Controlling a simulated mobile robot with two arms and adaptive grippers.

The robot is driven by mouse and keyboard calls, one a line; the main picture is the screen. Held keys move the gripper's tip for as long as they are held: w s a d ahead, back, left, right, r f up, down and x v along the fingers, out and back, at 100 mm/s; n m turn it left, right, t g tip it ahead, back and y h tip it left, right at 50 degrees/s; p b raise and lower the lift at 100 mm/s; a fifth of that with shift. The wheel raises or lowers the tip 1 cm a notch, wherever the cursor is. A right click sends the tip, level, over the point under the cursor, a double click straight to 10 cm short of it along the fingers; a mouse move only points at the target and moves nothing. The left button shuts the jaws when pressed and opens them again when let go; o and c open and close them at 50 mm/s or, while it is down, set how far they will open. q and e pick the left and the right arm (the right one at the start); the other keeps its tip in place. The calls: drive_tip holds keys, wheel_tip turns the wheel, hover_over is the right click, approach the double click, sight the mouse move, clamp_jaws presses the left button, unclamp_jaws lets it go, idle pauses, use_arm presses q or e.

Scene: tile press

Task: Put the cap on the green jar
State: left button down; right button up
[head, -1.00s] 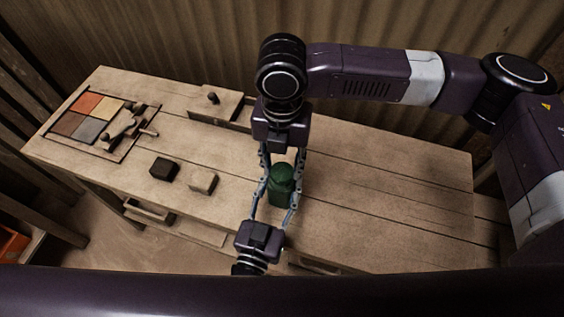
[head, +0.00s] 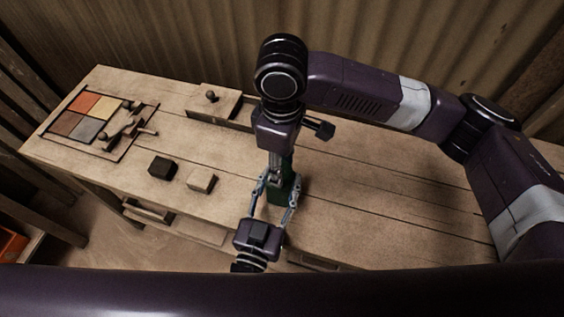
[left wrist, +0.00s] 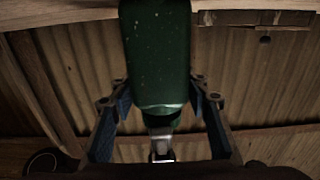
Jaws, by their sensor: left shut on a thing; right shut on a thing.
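The green jar (head: 283,192) stands near the front edge of the bench. My left gripper (head: 281,184) is shut on it from the front. In the left wrist view the jar (left wrist: 157,50) appears upside down between the finger pads. A narrower dark green part, which looks like the cap (left wrist: 162,119), sits at the jar's end against the body. My right gripper (head: 272,180) is above the jar, fingers pointing down, shut at this narrow part. Its grey fingertips also show in the left wrist view (left wrist: 161,140). In the head view the right fingers largely hide the cap.
A dark block (head: 163,167) and a light block (head: 201,180) lie left of the jar. A tile frame (head: 60,140) with coloured tiles and a press is at the far left. A wooden box with a knob (head: 211,97) stands behind. The bench's right side is clear.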

drive_tip(key=m, duration=0.5)
drive_tip(key=shift+s+a, duration=0.1)
drive_tip(key=m, duration=0.3)
drive_tip(key=shift+m, duration=0.4)
drive_tip(key=m, duration=0.3)
drive_tip(key=shift+a+m, duration=0.1)
drive_tip(key=shift+m, duration=0.3)
drive_tip(key=m, duration=0.3)
drive_tip(key=shift+m, duration=0.3)
drive_tip(key=m, duration=0.6)
drive_tip(key=shift+a+m, duration=0.1)
drive_tip(key=shift+m, duration=0.2)
drive_tip(key=m, duration=0.7)
drive_tip(key=shift+w+m, duration=0.2)
drive_tip(key=shift+m, duration=0.2)
drive_tip(key=o, duration=0.7)
drive_tip(key=shift+c, duration=0.2)
